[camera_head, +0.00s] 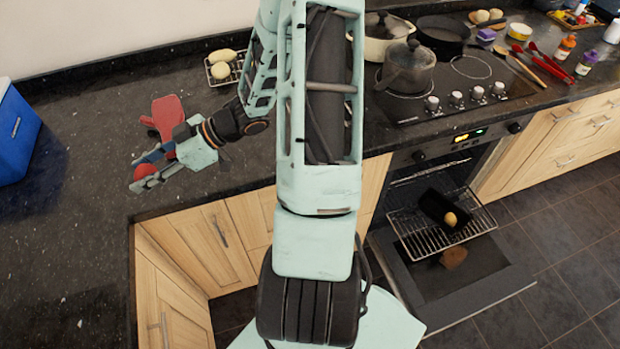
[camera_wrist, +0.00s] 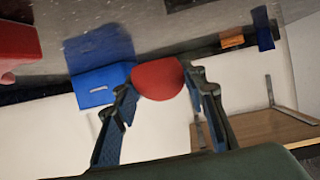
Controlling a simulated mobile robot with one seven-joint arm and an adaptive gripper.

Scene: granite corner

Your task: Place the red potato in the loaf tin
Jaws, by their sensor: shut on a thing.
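My gripper (camera_head: 148,172) is out over the left part of the dark counter, well left of the oven. It is shut on the red potato (camera_wrist: 158,78), which sits between the fingertips in the wrist view. The potato shows in the head view as a small red shape (camera_head: 144,171) between the fingers. A dark loaf tin (camera_head: 432,207) rests on the pulled-out oven rack at the right, with a small tan round thing (camera_head: 451,219) in or at it.
The oven door (camera_head: 480,290) is down, with a brown piece (camera_head: 453,258) on it or below the rack (camera_head: 478,226). A blue box (camera_head: 14,130) and a red object (camera_head: 166,112) stand on the counter. Pots (camera_head: 407,70) occupy the hob. The front left counter is clear.

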